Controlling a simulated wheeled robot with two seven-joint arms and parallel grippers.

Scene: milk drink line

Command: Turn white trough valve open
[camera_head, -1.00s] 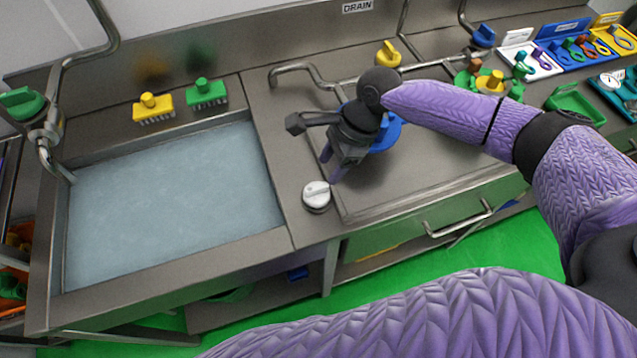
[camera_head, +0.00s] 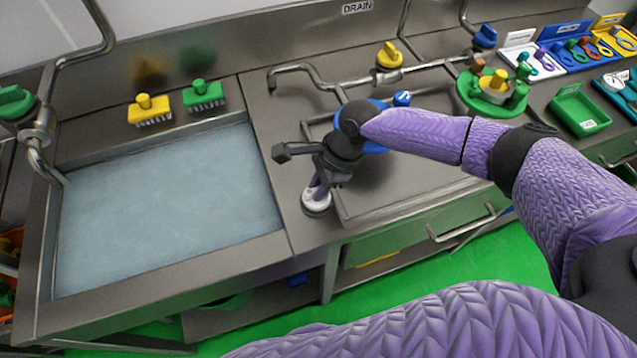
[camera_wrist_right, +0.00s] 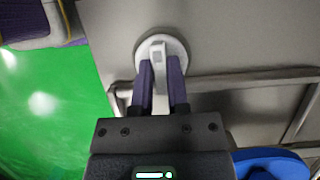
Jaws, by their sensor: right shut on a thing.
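The white trough valve (camera_head: 316,206) is a round knob on the steel counter, just right of the water-filled trough (camera_head: 165,200). My right gripper (camera_head: 317,190) reaches down onto it from above and covers part of it. In the right wrist view, the two purple fingers of the gripper (camera_wrist_right: 161,85) are shut on the raised grip bar of the white valve (camera_wrist_right: 176,47), one finger on each side. The bar points roughly along the fingers in that view. My left gripper does not show.
Yellow (camera_head: 150,111) and green (camera_head: 204,95) brushes stand behind the trough. A blue round item (camera_head: 374,108) is partly hidden behind my right gripper. A yellow valve (camera_head: 389,57) and a green tray (camera_head: 580,110) are further right. A drawer handle (camera_head: 462,224) is at the front.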

